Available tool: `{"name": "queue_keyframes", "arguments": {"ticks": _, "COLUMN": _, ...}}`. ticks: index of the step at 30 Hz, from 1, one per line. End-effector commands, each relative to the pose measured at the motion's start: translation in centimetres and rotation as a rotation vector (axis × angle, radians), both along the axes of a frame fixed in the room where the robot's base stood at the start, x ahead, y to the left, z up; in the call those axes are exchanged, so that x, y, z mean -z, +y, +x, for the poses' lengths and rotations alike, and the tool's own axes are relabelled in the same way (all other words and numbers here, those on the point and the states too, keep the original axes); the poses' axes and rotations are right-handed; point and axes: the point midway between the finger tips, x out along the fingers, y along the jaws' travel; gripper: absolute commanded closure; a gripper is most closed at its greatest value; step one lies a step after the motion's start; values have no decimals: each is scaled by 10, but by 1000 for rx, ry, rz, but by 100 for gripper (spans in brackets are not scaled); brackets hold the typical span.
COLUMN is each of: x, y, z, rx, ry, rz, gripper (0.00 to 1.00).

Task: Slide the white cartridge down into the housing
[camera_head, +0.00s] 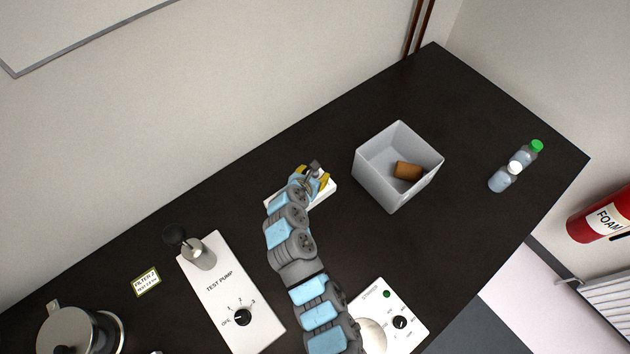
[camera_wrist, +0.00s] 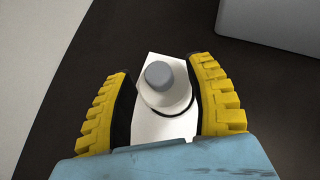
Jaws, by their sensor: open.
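My gripper (camera_wrist: 160,105) is open, with its yellow fingers on either side of a white round piece with a grey round top (camera_wrist: 159,75). This piece stands on or in a white base (camera_wrist: 150,127), with a dark ring or gap around its lower part. I cannot tell for sure whether it is the cartridge or part of the housing. In the head view my gripper (camera_head: 315,176) is over the white base (camera_head: 329,188), which my arm and fingers partly hide. Contact between the fingers and the piece is not clear.
A grey open box (camera_head: 383,187) holding a brown block (camera_head: 408,171) stands right of the gripper. A test pump (camera_head: 222,290) lies left, and a stirrer (camera_head: 408,335) is near the front. The back of the black bench is clear.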

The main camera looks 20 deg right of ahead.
Motion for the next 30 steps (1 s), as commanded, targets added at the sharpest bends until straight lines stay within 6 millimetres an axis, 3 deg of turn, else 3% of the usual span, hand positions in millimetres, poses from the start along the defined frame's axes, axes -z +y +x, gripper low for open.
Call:
{"name": "queue_keyframes", "arguments": {"ticks": 2, "x": 0, "y": 0, "z": 0, "rx": 0, "ry": 0, "rz": 0, "gripper": 45}}
{"name": "queue_keyframes", "arguments": {"ticks": 6, "x": 0, "y": 0, "z": 0, "rx": 0, "ry": 0, "rz": 0, "gripper": 86}}
{"name": "queue_keyframes", "arguments": {"ticks": 8, "x": 0, "y": 0, "z": 0, "rx": 0, "ry": 0, "rz": 0, "gripper": 100}}
{"name": "queue_keyframes", "arguments": {"ticks": 30, "x": -8, "y": 1, "z": 0, "rx": 0, "ry": -1, "rz": 1, "gripper": 100}}
